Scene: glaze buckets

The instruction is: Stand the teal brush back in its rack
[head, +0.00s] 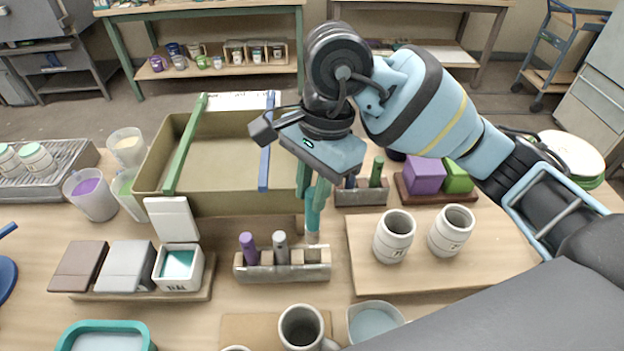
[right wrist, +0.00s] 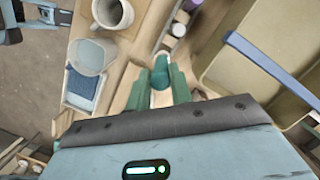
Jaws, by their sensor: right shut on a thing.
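The teal brush (head: 317,208) is held upright by my right gripper (head: 313,190), whose green fingers are shut on its handle. Its pale lower end shows just above the right end of the grey rack (head: 282,272). I cannot tell whether it touches the rack. The rack holds a purple brush (head: 248,247) at its left and a grey brush (head: 280,246) in the middle. In the right wrist view the teal brush (right wrist: 160,75) sits between the fingers, with the grey brush (right wrist: 178,30) beyond it.
An olive bin (head: 160,204) with a green and a blue bar across it stands behind. White cups (head: 393,236) stand on a board to the right. A mug (head: 302,328) is in front of the rack. Lidded glaze boxes (head: 180,268) stand left of it.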

